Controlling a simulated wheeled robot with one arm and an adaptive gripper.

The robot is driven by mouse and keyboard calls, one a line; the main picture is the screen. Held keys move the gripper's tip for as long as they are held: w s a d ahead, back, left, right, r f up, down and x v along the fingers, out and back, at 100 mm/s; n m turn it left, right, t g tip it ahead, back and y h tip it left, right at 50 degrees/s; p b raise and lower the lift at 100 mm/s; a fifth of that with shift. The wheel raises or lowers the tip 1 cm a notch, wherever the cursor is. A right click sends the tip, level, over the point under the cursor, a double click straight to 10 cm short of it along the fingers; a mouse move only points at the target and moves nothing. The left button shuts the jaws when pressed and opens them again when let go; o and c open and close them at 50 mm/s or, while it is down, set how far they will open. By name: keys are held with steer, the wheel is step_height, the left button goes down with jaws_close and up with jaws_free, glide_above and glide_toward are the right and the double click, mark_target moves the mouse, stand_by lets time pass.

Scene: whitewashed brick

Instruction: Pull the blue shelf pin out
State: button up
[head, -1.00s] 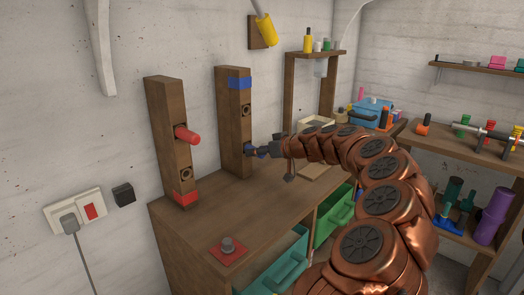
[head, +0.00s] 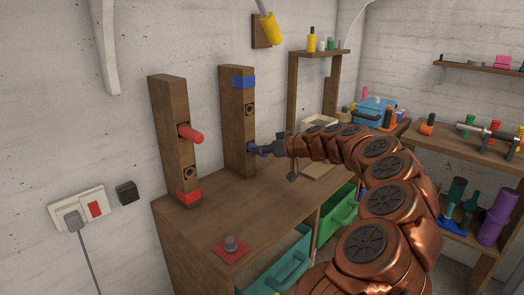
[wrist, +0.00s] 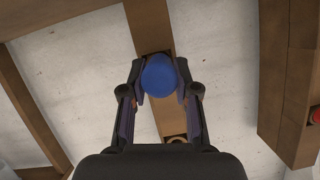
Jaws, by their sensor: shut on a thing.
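The blue shelf pin (wrist: 160,75) shows as a round blue end between my fingers in the wrist view. In the head view a little of the pin (head: 253,149) shows at the lower hole of the wooden post with a blue band (head: 237,110). My gripper (head: 262,149) is shut on the pin, beside that post; it also shows in the wrist view (wrist: 160,88). The fingers lie on both sides of the pin. The post's upper hole (head: 249,110) is empty. How deep the pin sits in the post is hidden.
A second post (head: 173,110) with a red band holds a red pin (head: 190,134) to the left. A red plate with a grey knob (head: 231,245) lies on the bench (head: 190,225). A small shelf (head: 320,53) stands behind. The bench's middle is clear.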

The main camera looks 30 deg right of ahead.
jaws_close()
steer(key=shift+s, duration=0.1)
steer(key=s+d+b, duration=0.1)
steer(key=s+b, duration=0.4)
steer(key=s, duration=0.2)
steer(key=shift+d, duration=0.35)
stand_by(1.1)
steer(key=shift+r, duration=0.15)
step_height(320, 180, up, 8)
steer(key=p, duration=0.1)
steer(key=shift+p, duration=0.35)
stand_by(1.2)
